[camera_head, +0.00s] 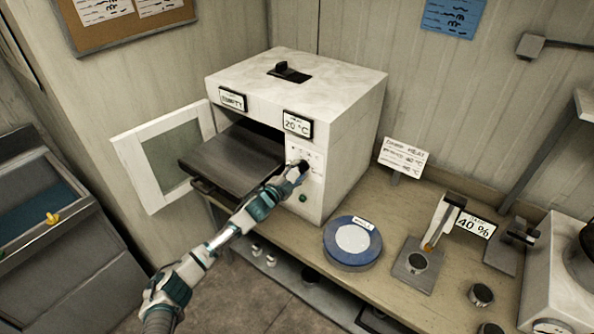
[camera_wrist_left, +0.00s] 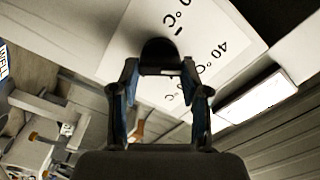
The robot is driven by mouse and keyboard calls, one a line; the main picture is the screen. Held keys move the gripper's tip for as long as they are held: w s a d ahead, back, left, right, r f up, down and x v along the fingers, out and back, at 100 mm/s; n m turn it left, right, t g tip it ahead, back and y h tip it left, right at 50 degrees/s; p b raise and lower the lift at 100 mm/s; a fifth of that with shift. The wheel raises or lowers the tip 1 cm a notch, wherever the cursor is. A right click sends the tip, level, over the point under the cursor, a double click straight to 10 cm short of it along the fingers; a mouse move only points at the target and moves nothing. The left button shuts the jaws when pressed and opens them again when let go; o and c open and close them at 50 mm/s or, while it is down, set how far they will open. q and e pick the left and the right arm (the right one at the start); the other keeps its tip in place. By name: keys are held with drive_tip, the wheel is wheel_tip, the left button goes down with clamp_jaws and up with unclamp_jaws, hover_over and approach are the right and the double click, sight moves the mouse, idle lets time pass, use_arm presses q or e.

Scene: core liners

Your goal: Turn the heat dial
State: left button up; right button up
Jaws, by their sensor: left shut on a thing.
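The heat dial (camera_wrist_left: 160,52) is a dark round knob on the front panel of a white oven (camera_head: 335,95). A white scale plate (camera_wrist_left: 205,40) with degree marks, one reading 40 °C, lies around the dial in the left wrist view. My left gripper (camera_head: 298,172) reaches the panel from the lower left; in the wrist view its fingers (camera_wrist_left: 160,75) are shut on the dial's sides. The fingers partly cover the dial in the head view. A display (camera_head: 297,125) above the dial reads 20 °C. My right gripper is not in view.
The oven door (camera_head: 128,165) stands open to the left, with a dark tray (camera_head: 235,160) pulled out beside my arm. A blue round dish (camera_head: 352,262), a 40 % sign (camera_head: 474,226) and small instruments stand on the wooden bench to the right.

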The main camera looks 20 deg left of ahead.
use_arm(q)
drive_tip(key=shift+r+m, duration=0.1)
drive_tip(key=shift+m, duration=0.2)
drive_tip(key=o, duration=1.1)
drive_tip(key=shift+o, duration=0.2)
drive_tip(key=shift+w+d, duration=0.1)
drive_tip(key=v, duration=1.2)
drive_tip(key=shift+f, duration=0.2)
